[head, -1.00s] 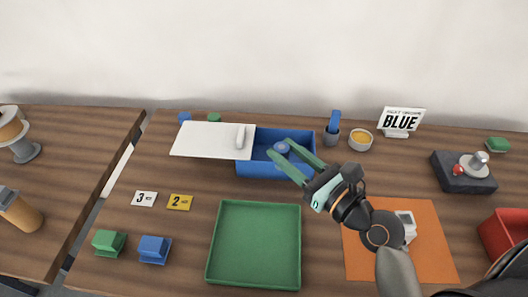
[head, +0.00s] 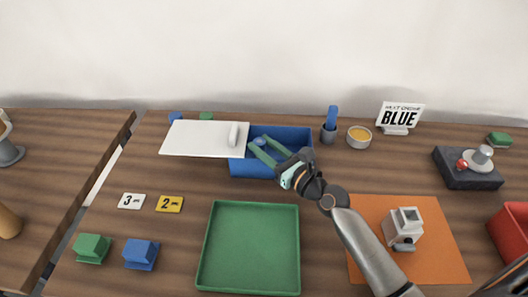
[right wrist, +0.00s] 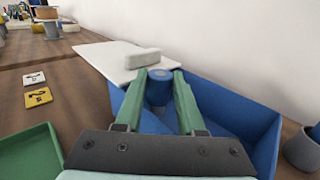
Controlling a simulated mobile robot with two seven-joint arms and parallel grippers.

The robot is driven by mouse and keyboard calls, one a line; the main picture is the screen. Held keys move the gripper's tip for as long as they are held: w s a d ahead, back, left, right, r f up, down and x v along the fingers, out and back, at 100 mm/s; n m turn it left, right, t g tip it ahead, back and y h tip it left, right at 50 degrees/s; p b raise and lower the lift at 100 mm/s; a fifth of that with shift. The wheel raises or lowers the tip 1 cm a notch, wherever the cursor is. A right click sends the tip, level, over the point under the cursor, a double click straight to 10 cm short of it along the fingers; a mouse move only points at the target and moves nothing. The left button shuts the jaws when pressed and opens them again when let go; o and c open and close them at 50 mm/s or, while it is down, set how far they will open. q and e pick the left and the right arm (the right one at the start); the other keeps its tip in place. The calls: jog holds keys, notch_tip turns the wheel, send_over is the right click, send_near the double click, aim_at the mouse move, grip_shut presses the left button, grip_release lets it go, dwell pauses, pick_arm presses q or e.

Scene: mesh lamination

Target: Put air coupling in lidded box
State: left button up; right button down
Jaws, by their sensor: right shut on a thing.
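The blue lidded box (head: 303,137) stands at the back middle of the table, open at the top. Its white lid (head: 195,138) with a handle lies off to the left, its right edge by the box's left side. My right gripper (head: 258,143) reaches over the box opening. It is shut on the air coupling (right wrist: 158,92), a small blue round piece between the fingertips in the right wrist view. The coupling is over or within the left part of the box; its exact height above the floor is unclear. My left gripper is not in view.
A green tray (head: 204,246) lies in front of the box. An orange mat (head: 437,236) with a white device (head: 405,224) is at right. Green and blue blocks sit front left.

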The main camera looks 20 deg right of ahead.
jog(key=shift+f, duration=0.25)
jog(key=shift+f+b, duration=0.35)
jog(key=shift+f, duration=0.2)
jog(key=shift+f, duration=0.1)
